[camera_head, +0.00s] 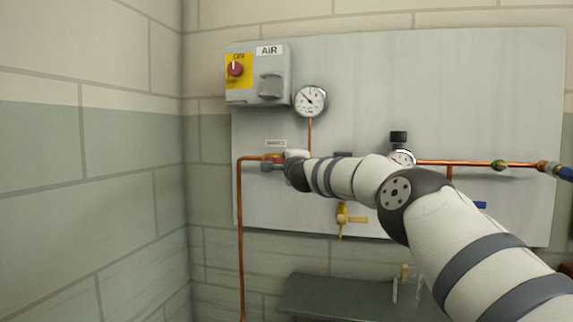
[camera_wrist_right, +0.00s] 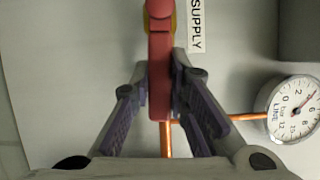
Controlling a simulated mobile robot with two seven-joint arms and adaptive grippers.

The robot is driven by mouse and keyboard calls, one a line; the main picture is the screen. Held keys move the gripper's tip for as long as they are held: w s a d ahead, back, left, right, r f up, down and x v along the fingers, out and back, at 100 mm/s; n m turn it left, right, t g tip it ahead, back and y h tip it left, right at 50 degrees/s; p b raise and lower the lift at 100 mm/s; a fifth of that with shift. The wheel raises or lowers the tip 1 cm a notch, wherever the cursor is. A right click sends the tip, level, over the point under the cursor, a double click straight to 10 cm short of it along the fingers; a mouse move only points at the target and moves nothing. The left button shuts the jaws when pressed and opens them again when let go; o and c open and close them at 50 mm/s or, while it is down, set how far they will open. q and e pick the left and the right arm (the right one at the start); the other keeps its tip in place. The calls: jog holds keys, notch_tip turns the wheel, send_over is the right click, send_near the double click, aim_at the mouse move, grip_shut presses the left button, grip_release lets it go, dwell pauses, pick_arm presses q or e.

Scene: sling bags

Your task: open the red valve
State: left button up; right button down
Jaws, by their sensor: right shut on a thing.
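The red valve handle (camera_wrist_right: 160,75) runs up and down through the middle of the right wrist view, with a yellow part at its upper end. My right gripper (camera_head: 270,166) is at the valve. In the right wrist view its two fingers (camera_wrist_right: 161,85) lie on both sides of the red handle, shut on it. My left gripper is in neither view.
A label reading SUPPLY (camera_wrist_right: 196,24) is beside the handle. A pressure gauge (camera_head: 310,101) and a grey AIR box (camera_head: 258,88) with a red knob are above. A yellow valve (camera_head: 344,218) hangs below my right arm. A dark table (camera_head: 310,297) stands underneath.

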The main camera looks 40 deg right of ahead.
jog(key=shift+r+n, duration=0.25)
jog(key=shift+n, duration=0.15)
jog(key=c, duration=1.5)
grip_release()
jog(key=v, duration=1.2)
jog(key=shift+r, duration=0.1)
